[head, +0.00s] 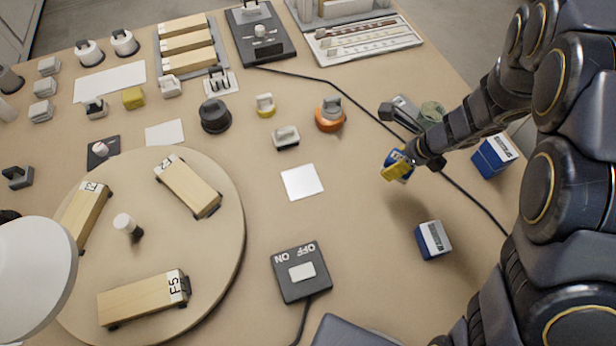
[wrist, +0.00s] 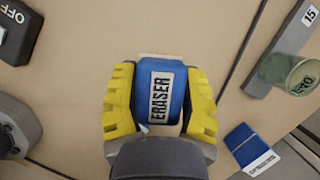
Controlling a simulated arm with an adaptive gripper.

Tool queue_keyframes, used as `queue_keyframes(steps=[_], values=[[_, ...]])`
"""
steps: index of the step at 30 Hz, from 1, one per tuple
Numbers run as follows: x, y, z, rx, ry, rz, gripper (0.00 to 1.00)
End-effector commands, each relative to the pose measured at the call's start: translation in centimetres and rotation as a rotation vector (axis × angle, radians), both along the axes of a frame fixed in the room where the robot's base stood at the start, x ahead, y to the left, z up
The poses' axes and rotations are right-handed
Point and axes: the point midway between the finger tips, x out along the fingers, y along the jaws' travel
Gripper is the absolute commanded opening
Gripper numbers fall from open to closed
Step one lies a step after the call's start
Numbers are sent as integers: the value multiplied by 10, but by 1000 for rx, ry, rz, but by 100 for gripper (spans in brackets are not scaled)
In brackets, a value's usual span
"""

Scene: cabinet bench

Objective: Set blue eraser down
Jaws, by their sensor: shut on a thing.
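The blue eraser (wrist: 160,92) has a white label reading ERASER. It sits between the yellow fingers of my gripper (wrist: 160,100), which are shut on its sides in the wrist view. In the head view my gripper (head: 396,168) is at the right of the bench, with the blue eraser partly hidden behind its yellow fingers. A shadow lies on the bench below it, so the eraser seems to be held above the surface.
A blue and white block (head: 433,240) stands nearer the front, and another (head: 493,157) is at the right. A green cup (head: 431,113) is behind my wrist. A white square (head: 302,182), a switch box (head: 301,271) and a round turntable (head: 225,230) lie left. A black cable crosses the bench.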

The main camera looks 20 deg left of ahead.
Motion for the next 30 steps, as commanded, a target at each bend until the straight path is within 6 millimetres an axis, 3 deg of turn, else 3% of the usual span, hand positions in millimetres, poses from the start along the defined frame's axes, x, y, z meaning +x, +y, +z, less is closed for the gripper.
queue_keyframes(steps=[1,6,10,15,20,30], values=[[-20,22,4,-3,-1,138,12],[-88,68,14,-2,3,560,12],[-130,83,20,7,9,805,12],[-158,91,24,18,13,971,12],[-151,103,16,23,17,1006,12],[-100,149,-14,22,15,1000,12]])
